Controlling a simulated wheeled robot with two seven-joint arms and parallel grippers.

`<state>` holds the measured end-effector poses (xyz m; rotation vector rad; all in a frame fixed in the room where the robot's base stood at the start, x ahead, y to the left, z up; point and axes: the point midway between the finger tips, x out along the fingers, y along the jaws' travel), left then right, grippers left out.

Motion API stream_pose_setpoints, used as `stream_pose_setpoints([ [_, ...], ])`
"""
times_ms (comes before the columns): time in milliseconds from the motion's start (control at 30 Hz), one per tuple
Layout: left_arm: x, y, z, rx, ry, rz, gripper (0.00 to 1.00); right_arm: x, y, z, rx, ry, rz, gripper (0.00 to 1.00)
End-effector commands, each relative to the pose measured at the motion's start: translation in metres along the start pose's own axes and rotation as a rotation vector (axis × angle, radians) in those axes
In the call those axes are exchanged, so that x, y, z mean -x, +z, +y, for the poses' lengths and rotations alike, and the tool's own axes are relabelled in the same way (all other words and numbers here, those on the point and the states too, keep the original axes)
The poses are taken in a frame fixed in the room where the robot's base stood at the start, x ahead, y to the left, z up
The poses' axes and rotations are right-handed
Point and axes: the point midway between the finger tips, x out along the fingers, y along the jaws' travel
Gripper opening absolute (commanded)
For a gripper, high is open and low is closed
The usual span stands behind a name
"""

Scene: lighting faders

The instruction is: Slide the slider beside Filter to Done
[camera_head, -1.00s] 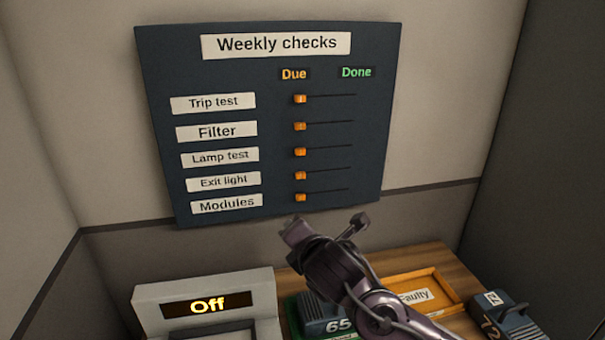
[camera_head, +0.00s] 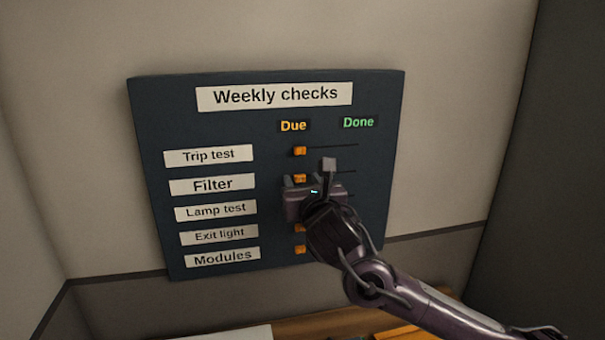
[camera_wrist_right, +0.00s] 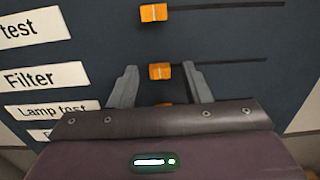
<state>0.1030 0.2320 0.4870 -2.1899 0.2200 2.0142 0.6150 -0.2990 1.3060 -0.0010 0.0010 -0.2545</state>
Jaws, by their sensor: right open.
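The Weekly checks board (camera_head: 270,240) is on the wall, with a Due column on the left and a Done column on the right. The orange Filter slider (camera_head: 300,178) sits at the Due end of its track, beside the Filter label (camera_head: 213,184). My right gripper (camera_head: 307,178) is in front of the board at the Filter row. In the right wrist view its open fingers (camera_wrist_right: 160,70) stand on either side of the Filter slider (camera_wrist_right: 160,71), with gaps on both sides. I cannot tell how far the fingertips are from the board. My left gripper is not in view.
The Trip test slider (camera_head: 300,151) is just above, at Due. The Exit light slider (camera_head: 299,228) and Modules slider (camera_head: 300,250) are below, also at Due. My gripper hides the Lamp test slider in the head view. The Filter track (camera_wrist_right: 230,66) is clear beyond my right finger.

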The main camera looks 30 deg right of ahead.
Motion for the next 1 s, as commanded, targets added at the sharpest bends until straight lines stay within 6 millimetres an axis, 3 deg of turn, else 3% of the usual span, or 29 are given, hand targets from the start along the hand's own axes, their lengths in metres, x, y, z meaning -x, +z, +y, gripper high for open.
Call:
stream_pose_setpoints([
  [367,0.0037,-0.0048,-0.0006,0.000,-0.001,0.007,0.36,-0.0080,-0.0009,0.0003,-0.001,0.001,0.000,0.44],
  [700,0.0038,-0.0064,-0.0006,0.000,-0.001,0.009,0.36,-0.0078,-0.0007,0.0002,-0.001,0.001,0.000,0.00],
  [1000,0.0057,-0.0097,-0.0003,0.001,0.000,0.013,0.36,-0.0137,0.0008,-0.0025,0.001,-0.002,-0.002,0.00],
])
